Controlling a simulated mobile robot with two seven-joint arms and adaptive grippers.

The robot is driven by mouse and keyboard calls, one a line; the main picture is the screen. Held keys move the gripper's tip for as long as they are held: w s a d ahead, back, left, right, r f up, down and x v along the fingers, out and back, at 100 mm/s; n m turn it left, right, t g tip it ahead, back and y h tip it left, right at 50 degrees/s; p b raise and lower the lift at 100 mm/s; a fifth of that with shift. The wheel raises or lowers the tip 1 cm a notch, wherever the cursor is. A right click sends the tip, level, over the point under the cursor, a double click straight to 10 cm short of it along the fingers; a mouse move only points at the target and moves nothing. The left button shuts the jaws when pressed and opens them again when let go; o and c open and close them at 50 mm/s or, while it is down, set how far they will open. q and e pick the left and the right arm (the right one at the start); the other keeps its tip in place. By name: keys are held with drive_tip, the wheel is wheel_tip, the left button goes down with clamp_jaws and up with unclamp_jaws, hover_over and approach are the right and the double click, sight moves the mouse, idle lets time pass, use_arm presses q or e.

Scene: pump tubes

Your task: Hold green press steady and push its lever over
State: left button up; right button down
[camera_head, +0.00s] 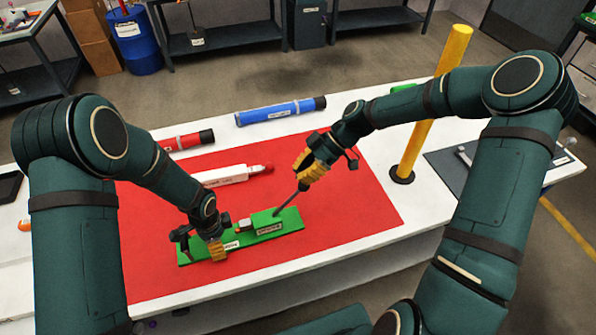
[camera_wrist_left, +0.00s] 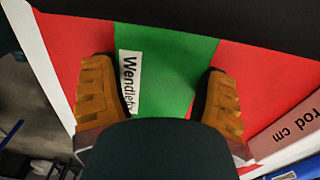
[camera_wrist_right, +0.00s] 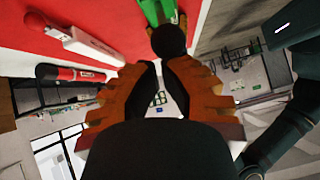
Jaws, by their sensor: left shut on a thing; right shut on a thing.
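The green press (camera_head: 285,222) lies on the red mat, a long flat green base with white labels and a small beige block on top. My left gripper (camera_head: 215,250) is over its left part. In the left wrist view its fingers straddle the labelled green base (camera_wrist_left: 178,70), shut on it. A thin dark lever (camera_head: 287,205) rises from the right part of the press, tilted up to the right. My right gripper (camera_head: 304,172) is shut on its upper end. In the right wrist view a black knob (camera_wrist_right: 168,42) shows at the fingertips, with green beyond it.
Behind the press lie a white tube with a red end (camera_head: 228,175), a red cylinder (camera_head: 184,142) and a blue cylinder (camera_head: 275,111). A yellow post (camera_head: 432,110) stands at the right, close to my right arm.

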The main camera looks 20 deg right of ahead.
use_arm(q)
drive_tip(key=shift+s+f, duration=0.1)
drive_tip(key=shift+s, duration=0.05)
use_arm(e)
drive_tip(key=shift+d, duration=0.1)
idle(0.3)
drive_tip(key=w+d+r, duration=0.1)
drive_tip(key=d+r, duration=0.5)
drive_tip(key=r, duration=0.3)
drive_tip(key=shift+r, duration=0.4)
use_arm(q)
drive_tip(key=o, duration=1.2)
drive_tip(key=shift+c, duration=0.2)
use_arm(e)
drive_tip(key=shift+w, duration=0.1)
